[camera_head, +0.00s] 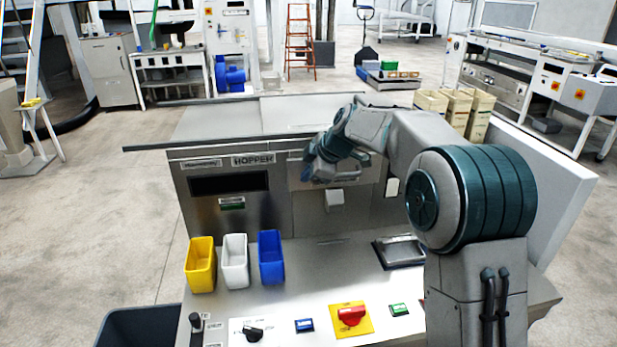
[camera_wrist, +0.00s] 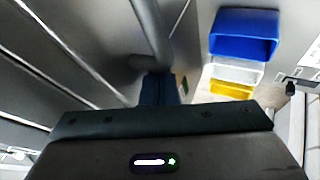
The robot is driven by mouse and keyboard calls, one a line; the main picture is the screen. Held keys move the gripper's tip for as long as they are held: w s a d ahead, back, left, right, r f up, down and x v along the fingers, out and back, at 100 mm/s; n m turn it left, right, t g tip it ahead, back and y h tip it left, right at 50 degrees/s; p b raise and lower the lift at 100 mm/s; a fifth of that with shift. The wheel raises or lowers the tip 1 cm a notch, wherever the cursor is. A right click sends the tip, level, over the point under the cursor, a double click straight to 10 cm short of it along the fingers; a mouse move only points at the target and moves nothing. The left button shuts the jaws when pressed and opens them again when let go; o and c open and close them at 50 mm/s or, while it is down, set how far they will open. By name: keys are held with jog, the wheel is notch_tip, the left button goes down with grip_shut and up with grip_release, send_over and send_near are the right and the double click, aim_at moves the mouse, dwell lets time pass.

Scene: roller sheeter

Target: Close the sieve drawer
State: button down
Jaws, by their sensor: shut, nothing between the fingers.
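The sieve drawer (camera_head: 367,172) appears to be the grey panel with a bar handle in the upper front of the steel machine, right of the HOPPER label. My arm covers part of it, and I cannot tell how far it stands out. My gripper (camera_head: 312,168) is shut and empty in front of the drawer's left part, close to the handle; contact cannot be made out. In the wrist view, my gripper (camera_wrist: 160,88) points at grey metal, with a thick round bar (camera_wrist: 148,30) just beyond its fingers.
Yellow (camera_head: 201,266), white (camera_head: 235,262) and blue (camera_head: 271,258) bins stand on the steel shelf below left. A metal tray (camera_head: 402,252) lies to the right. A red knob (camera_head: 351,315) and several buttons line the front edge. A white block (camera_head: 334,200) protrudes below the drawer.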

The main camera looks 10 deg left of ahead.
jog(key=s+d+r+b, duration=0.2)
jog(key=s+d+r, duration=0.4)
jog(key=s+r, duration=0.15)
jog(key=s+d+f+m+h+p, duration=0.2)
jog(key=s+d+m, duration=0.4)
jog(key=s, duration=0.4)
jog(key=s+d+f+m+h+p, duration=0.2)
jog(key=s+d+f+m, duration=0.2)
jog(key=s+d+m, duration=0.3)
jog(key=s+d+f+m+g+h+p, duration=0.1)
jog(key=s+d+f+m+h+p, duration=0.1)
jog(key=s+d+m, duration=0.5)
jog(key=s+f, duration=0.1)
jog(key=s, duration=0.5)
jog(key=shift+d+m, duration=0.2)
jog(key=shift+m, duration=0.1)
jog(key=shift+w+r, duration=0.1)
